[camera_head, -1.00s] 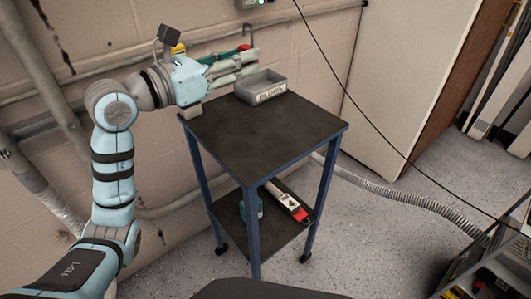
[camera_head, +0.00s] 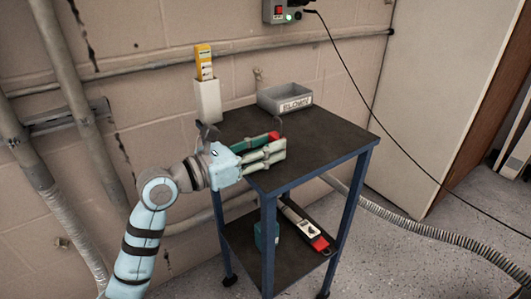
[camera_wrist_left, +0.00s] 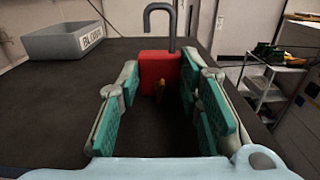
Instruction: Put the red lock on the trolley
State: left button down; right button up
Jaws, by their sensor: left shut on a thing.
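The red lock (camera_head: 274,136) is at the fingertips of my left gripper (camera_head: 277,145), over the left part of the trolley's dark top (camera_head: 322,135). In the left wrist view the lock's red body (camera_wrist_left: 160,66) is between the two teal-padded fingers. Its grey shackle points up, and a small brass-coloured key shows on the near face. The gripper is shut on it. I cannot tell whether the lock touches the top. My right gripper is not in view.
A grey labelled tray (camera_head: 285,97) sits at the trolley's back edge. A white holder (camera_head: 207,102) with a yellow item stands at the back left. The top's right side is clear. The lower shelf holds a red-ended tool (camera_head: 304,228) and a teal item (camera_head: 267,235).

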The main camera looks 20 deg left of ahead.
pick_arm(q)
jog(key=c, duration=1.1)
grip_release()
jog(key=shift+r, duration=0.1)
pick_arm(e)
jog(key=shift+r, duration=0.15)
pick_arm(q)
jog(key=p+v, duration=0.2)
jog(key=v, duration=1)
jog(key=shift+p, duration=0.35)
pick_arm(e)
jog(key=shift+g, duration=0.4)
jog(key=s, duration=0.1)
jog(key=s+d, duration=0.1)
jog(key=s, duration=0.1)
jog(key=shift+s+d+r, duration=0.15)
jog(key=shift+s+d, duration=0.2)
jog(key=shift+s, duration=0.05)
